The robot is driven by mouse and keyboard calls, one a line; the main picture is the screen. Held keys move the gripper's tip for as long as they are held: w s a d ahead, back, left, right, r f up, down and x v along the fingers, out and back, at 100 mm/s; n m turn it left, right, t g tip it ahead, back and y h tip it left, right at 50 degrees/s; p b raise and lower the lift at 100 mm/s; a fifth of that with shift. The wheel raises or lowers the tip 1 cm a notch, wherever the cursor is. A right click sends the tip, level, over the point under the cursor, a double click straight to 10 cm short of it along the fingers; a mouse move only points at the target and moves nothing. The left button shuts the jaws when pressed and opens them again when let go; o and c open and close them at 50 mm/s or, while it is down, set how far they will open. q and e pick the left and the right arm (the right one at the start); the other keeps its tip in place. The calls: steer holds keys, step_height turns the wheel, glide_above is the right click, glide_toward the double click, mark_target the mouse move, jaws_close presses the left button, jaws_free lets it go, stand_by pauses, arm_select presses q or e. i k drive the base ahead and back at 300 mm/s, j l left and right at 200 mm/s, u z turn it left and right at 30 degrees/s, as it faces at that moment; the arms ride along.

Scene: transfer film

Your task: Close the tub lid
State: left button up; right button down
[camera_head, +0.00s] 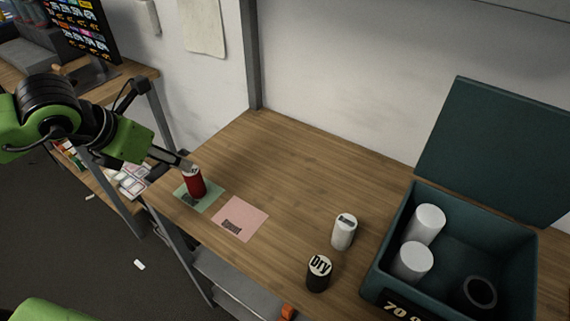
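A dark teal tub (386,262) stands at the right of the wooden table. Its lid (497,150) is open, tilted up at the tub's back edge. Two white cylinders (428,222) stand inside at the left, and a dark round thing with a pale ring (480,291) is at the right. My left gripper (188,165) is at the table's left end, at the top of a red canister (196,184), far from the lid. Its fingers are too small to tell whether they grip the canister. My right gripper is not in view.
The red canister is on a green card (208,203), beside a pink card (243,218). A white canister (344,232) and a black one marked "DRY" (319,274) stand left of the tub. The table's (290,165) back middle is clear. A wall is behind.

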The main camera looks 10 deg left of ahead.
mark_target(508, 152)
steer(key=z, duration=1)
